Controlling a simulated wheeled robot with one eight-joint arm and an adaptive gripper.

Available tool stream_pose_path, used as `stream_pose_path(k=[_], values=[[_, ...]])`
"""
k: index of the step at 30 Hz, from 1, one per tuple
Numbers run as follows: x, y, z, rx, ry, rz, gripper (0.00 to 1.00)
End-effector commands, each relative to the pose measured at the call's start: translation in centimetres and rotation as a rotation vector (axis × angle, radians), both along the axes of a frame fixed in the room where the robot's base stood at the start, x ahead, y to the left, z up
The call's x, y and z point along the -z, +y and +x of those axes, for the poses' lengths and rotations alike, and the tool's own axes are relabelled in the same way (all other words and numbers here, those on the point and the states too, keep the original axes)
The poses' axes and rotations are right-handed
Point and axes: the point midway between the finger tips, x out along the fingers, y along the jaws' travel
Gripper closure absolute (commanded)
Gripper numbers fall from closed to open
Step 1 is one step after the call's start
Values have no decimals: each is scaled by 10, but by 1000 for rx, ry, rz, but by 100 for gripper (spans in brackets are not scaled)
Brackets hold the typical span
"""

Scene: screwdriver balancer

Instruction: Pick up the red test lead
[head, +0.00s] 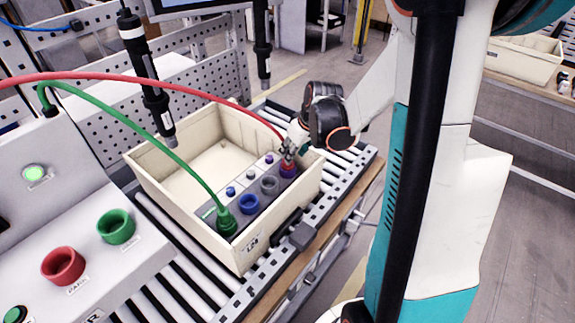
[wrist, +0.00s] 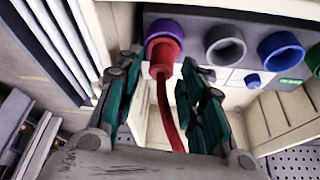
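The red test lead (head: 150,78) arcs in from the left of the head view. Its red plug (wrist: 163,58) sits at the purple socket (wrist: 164,28) on the dark panel (head: 238,207) inside the cream crate (head: 165,195). The cable (wrist: 168,110) runs back between my fingers in the wrist view. My gripper (head: 291,146) is over the right end of the panel. In the wrist view my gripper (wrist: 165,72) has its fingers apart on either side of the red plug, with no clear grip on it. The plug's far end is hidden in the socket.
A green lead (head: 185,160) is plugged into the near end of the panel. Grey (head: 269,184) and blue (head: 249,204) sockets lie between. A hanging screwdriver (head: 150,85) is above the crate's left side. The crate stands on a roller conveyor (head: 335,185).

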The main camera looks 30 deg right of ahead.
Motion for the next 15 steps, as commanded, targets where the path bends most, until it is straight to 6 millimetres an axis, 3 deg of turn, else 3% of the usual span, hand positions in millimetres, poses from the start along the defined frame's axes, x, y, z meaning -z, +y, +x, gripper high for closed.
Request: stream_pose_path(k=[9, 15], values=[[38, 6, 21, -1, 0, 1, 64], [43, 7, 24, 0, 0, 0, 64]])
